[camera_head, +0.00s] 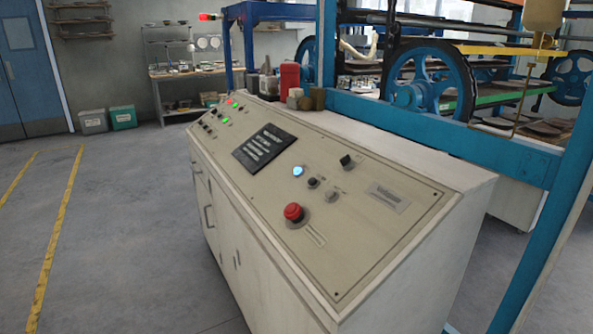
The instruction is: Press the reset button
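A beige control console (395,237) with a sloping top stands in the middle of the view. Further along sit a black display plate (265,148) and several small knobs with green (226,121) and red lights. The labels are too small to read, so I cannot tell which button is reset. Neither of my grippers is in view.
Blue machine framing with a large wheel (430,85) stands behind and right of the console. A red canister (289,77) and small jars stand on its back ledge. Grey floor (130,230) with yellow lines lies open at left.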

